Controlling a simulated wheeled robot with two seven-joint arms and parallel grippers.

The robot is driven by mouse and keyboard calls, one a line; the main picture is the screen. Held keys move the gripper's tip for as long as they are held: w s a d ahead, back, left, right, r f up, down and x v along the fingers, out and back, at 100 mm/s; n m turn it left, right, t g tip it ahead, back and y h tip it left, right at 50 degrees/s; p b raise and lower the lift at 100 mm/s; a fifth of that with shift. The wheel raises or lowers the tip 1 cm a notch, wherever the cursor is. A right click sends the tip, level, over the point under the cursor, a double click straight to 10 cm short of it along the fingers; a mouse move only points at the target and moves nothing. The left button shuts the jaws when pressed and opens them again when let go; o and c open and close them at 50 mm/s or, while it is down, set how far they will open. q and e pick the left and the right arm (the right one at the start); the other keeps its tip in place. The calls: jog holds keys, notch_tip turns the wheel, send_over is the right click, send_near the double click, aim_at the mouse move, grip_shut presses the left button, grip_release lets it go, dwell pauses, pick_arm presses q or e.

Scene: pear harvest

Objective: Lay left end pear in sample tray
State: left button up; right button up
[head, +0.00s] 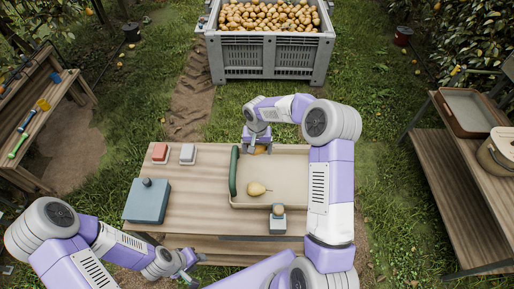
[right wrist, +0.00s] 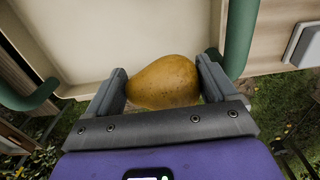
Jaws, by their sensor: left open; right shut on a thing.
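The sample tray (head: 290,170) is a shallow beige tray on the wooden table, with a green handle (head: 233,172) at its left end. A yellow pear (head: 257,188) lies in its left part. My right gripper (head: 259,147) is shut on a brownish-orange pear (right wrist: 165,82) at the tray's back left edge. The pear lies crosswise between both fingers in the right wrist view; whether it touches the tray, I cannot tell. My left gripper (head: 188,273) is open and empty at the table's front edge. My right arm hides the tray's right end.
A small grey stand with a brownish top (head: 277,216) is at the tray's front edge. A full pear bin (head: 273,50) stands behind. The table's left middle is clear.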

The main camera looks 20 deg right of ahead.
aim_at(257, 155)
jog(key=shift+f+b, duration=2.65)
jog(key=shift+f, duration=0.8)
jog(key=shift+f+b, duration=2)
jog(key=shift+f, duration=0.5)
jog(key=o, duration=0.9)
jog(key=shift+o, duration=0.2)
notch_tip(257, 155, up, 8)
jog(key=shift+f+p, duration=0.15)
jog(key=shift+p, duration=0.25)
